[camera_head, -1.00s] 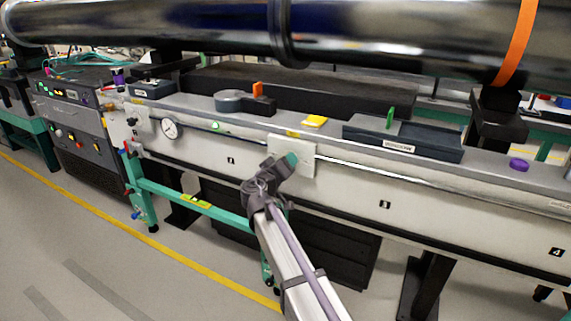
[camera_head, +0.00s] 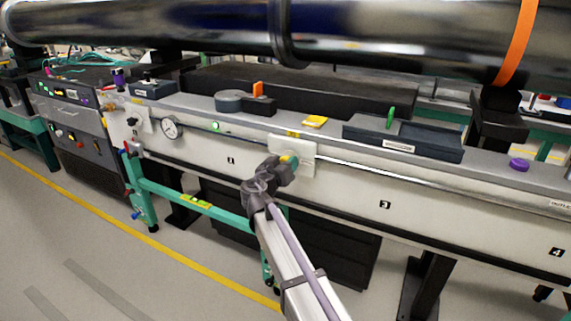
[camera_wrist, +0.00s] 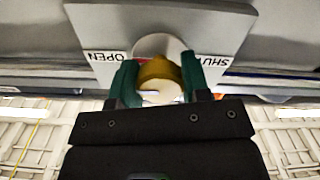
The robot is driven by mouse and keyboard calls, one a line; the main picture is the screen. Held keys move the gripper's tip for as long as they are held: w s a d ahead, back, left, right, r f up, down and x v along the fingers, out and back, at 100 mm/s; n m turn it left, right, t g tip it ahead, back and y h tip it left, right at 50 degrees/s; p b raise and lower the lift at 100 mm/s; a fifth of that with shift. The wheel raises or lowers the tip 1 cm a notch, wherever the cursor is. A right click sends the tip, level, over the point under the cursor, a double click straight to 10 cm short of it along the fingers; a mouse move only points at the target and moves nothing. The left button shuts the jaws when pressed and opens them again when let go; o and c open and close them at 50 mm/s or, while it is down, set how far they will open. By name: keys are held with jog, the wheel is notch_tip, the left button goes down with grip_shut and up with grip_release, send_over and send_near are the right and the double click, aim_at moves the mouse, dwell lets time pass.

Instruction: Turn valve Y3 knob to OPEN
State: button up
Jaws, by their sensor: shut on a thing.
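The yellow valve knob (camera_wrist: 158,70) sits in front of a pale plate on the bench's front panel. The plate (camera_wrist: 210,18) carries an OPEN label (camera_wrist: 106,57) at left and a partly covered SHUT label (camera_wrist: 210,61) at right in the wrist view. My gripper (camera_wrist: 160,78) is shut on the knob, one teal finger on each side. In the head view my gripper (camera_head: 285,164) is at the same plate (camera_head: 307,160), hiding most of the knob. I cannot read which label the knob points to, nor the valve's name.
A round gauge (camera_head: 170,128) and a second plate (camera_head: 143,117) are left along the panel. A large dark pipe (camera_head: 400,40) runs overhead. The floor in front is clear.

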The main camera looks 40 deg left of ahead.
jog(key=o, duration=0.9)
jog(key=shift+o, duration=0.2)
jog(key=s+d, duration=0.2)
jog(key=s, duration=0.8)
jog(key=shift+s, duration=0.3)
